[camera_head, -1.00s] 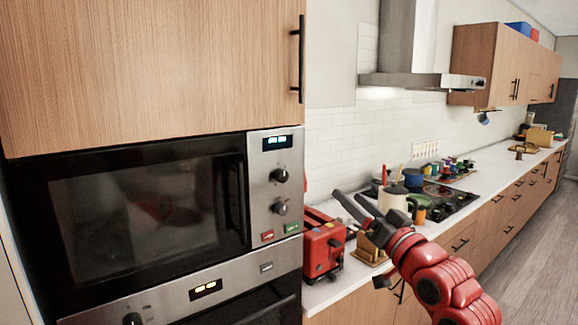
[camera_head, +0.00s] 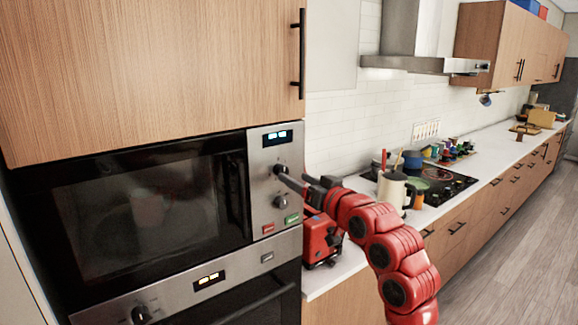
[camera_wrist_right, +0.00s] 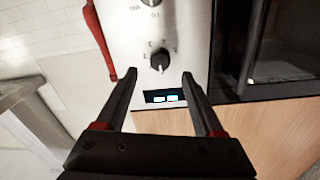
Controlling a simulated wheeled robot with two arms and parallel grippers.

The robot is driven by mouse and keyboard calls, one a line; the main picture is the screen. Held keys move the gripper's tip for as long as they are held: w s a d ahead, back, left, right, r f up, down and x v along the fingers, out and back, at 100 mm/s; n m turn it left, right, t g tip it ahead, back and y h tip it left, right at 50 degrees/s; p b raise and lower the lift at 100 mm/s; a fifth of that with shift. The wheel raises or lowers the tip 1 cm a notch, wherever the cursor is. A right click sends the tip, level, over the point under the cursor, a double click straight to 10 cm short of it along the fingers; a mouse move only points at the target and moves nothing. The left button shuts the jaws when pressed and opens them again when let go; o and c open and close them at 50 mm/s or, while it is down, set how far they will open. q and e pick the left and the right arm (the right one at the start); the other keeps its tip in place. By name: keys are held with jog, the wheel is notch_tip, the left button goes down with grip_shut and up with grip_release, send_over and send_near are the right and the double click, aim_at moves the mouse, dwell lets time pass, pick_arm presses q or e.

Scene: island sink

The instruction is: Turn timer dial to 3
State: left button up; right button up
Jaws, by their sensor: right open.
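The steel control panel (camera_head: 265,222) of the microwave has two dark dials, one above the other, right of its door. The upper dial (camera_head: 279,168), below the lit display, is partly hidden by a fingertip in the head view. In the right wrist view this dial (camera_wrist_right: 160,61) shows whole, with small marks around it too blurred to read surely. My right gripper (camera_head: 293,178) is open and empty in front of the panel. In the wrist view its fingertips (camera_wrist_right: 160,74) stand either side of the dial, apart from it. The lower dial (camera_head: 280,202) is just below. My left gripper is not in view.
The microwave door (camera_head: 140,215) and its black handle are beside the panel. A red toaster (camera_head: 318,240) stands on the counter below my right arm. A mug (camera_head: 392,190) and a stove (camera_head: 440,186) are further along. A wooden cabinet (camera_head: 150,75) is above.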

aim_at(284, 172)
jog(key=shift+p+x, duration=0.55)
jog(key=shift+x, duration=1.55)
grip_shut()
